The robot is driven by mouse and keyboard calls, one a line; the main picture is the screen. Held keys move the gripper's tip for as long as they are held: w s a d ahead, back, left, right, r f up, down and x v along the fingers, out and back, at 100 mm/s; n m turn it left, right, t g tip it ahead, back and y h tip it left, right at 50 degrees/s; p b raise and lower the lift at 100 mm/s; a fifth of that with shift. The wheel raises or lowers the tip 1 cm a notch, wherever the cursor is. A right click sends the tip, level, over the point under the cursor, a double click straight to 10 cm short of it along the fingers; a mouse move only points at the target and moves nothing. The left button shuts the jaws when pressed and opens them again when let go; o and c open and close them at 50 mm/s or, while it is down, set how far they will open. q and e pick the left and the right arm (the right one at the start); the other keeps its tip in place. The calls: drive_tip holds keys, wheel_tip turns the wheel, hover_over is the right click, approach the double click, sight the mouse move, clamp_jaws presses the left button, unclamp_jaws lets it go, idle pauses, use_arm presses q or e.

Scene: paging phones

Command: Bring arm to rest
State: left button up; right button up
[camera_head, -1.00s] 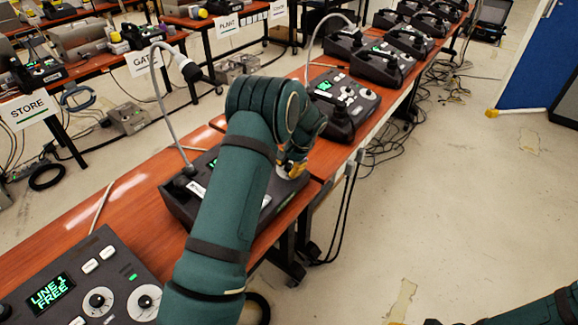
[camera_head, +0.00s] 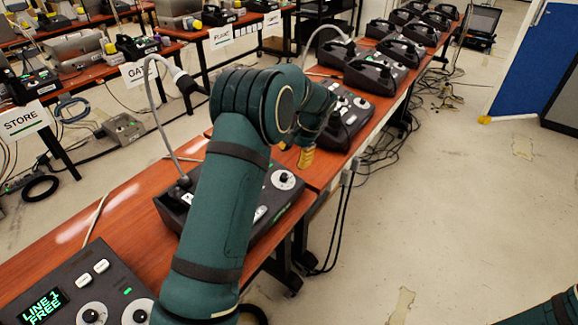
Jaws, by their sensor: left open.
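My left arm reaches up from the bottom centre over a grey paging phone with a gooseneck microphone (camera_head: 262,213) and hides much of it. My left gripper (camera_head: 306,157), with a yellow fingertip, is small and partly hidden behind the wrist. It is open, and appears above the table just beyond the phone's white-ringed knob (camera_head: 285,179), apart from it. Part of my right arm shows in the bottom right corner; its gripper is outside the picture.
A nearer phone (camera_head: 75,290) reads "LINE 1 FREE". Another phone (camera_head: 350,115) stands close beyond my left gripper, with several more along the wooden tables (camera_head: 135,205). STORE (camera_head: 22,120) and GATE (camera_head: 140,72) signs stand left. Cables hang beside the tables; the right floor is mostly clear.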

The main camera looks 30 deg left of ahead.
use_arm(q)
drive_tip(key=shift+v, duration=1)
